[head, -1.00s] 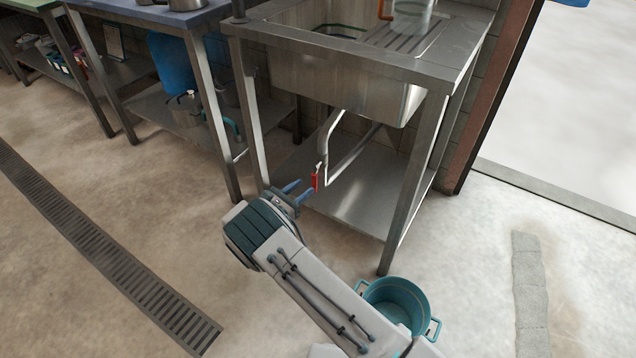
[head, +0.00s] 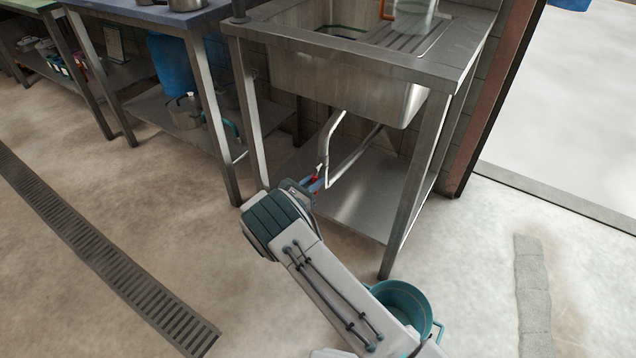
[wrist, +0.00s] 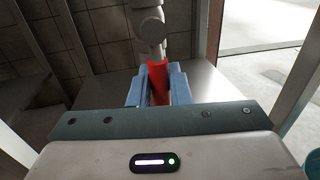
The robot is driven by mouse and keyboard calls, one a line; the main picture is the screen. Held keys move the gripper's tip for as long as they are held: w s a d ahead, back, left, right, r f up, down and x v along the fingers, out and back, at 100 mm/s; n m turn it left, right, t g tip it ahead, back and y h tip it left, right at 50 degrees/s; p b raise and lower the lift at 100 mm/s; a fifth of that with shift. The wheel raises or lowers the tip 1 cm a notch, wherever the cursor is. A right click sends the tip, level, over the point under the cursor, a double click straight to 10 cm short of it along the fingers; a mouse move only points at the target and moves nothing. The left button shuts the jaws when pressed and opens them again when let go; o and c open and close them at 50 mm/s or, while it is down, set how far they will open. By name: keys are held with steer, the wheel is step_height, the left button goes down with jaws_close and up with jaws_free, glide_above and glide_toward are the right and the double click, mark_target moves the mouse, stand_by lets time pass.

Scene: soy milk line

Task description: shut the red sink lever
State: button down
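The red sink lever (wrist: 158,78) hangs from a grey valve on the drain pipe (head: 325,150) under the sink. In the wrist view it lies between the two blue fingers of my gripper (wrist: 158,92), which sit close against its sides. In the head view my gripper (head: 312,184) reaches under the sink from the front left. Only a small part of the lever (head: 316,177) shows there, and the fingers hide the rest.
The steel sink (head: 345,85) stands on a frame with a low shelf (head: 362,205). Its front right leg (head: 408,200) is right of my gripper. A teal bucket (head: 408,300) stands behind my forearm. Open floor lies to the left.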

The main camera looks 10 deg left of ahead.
steer(key=shift+d+f, duration=0.15)
steer(key=shift+d, duration=0.1)
steer(key=shift+m, duration=0.3)
